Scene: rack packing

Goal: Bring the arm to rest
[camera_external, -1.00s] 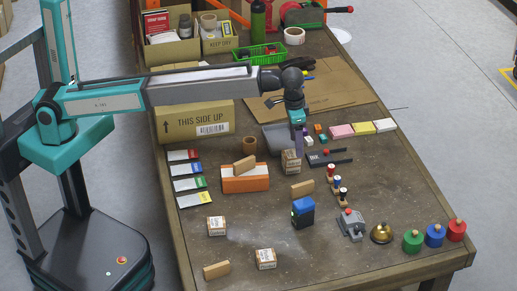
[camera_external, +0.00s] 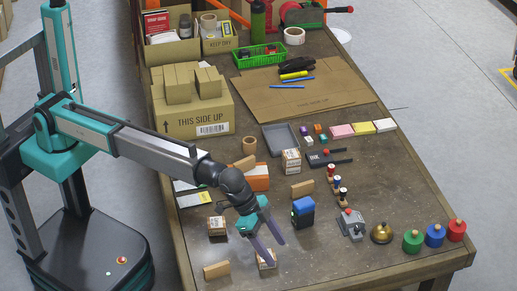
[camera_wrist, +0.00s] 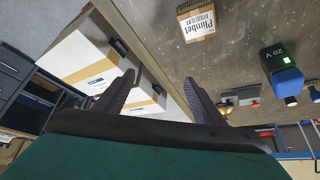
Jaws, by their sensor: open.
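My gripper (camera_external: 276,252) is over the front left part of the table, with its two fingers apart and nothing seen between them. It partly covers a small labelled carton (camera_external: 266,262); I cannot tell whether they touch. In the wrist view, my gripper's fingers (camera_wrist: 160,78) are also spread and empty, and a labelled carton (camera_wrist: 197,22) lies past their tips at the top. My arm reaches forward, bent, over the left side of the table.
Another small carton (camera_external: 217,226) stands left of the gripper, and one (camera_external: 291,161) stands farther back. A blue battery (camera_external: 303,212) stands to the right. An orange block (camera_external: 260,182) lies behind my arm. A large carton (camera_external: 195,112) with smaller boxes on top stands at the back left.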

